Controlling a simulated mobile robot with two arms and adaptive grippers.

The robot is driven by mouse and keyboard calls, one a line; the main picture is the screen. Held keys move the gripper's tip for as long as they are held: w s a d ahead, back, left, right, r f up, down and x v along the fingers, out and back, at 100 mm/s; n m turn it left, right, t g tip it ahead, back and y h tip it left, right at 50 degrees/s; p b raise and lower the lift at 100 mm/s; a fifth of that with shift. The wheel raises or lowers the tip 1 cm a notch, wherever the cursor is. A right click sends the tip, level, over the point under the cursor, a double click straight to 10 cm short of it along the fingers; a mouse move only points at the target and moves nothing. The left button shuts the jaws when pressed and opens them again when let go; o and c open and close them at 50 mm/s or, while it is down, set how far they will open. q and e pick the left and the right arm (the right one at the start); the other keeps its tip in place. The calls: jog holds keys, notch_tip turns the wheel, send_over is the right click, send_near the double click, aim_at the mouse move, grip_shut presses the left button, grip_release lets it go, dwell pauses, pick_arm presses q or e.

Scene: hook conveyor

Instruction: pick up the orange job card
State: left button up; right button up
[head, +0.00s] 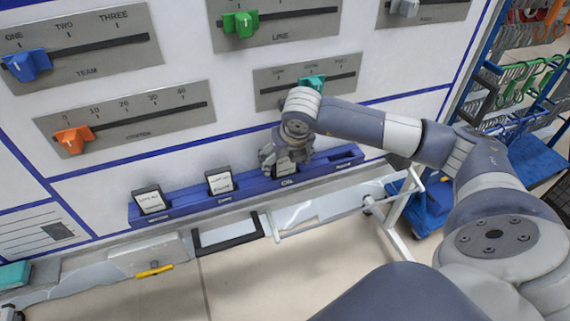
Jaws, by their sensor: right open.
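A long blue rack (190,203) runs along the foot of the white board and holds several slots. Dark cards with white labels stand in it: one at the left (152,201), one in the middle (219,182) and one further right (286,169). No card shows a clear orange colour; the lettering is too small to read. My right gripper (284,160) is open and reaches down over the right card, with its fingers around or beside that card's upper part. The gripper partly hides this card, and I cannot tell whether the fingers touch it. My left gripper is out of view.
Slider panels with an orange knob (73,139), a blue knob (27,65), a green knob (240,23) and a teal knob (313,83) stick out above the rack. A blue cart (434,200) and hook racks stand at the right.

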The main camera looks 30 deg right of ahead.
jog(key=shift+s, duration=0.1)
jog(key=c, duration=1.1)
jog(key=shift+r, duration=0.1)
jog(key=shift+c, duration=0.2)
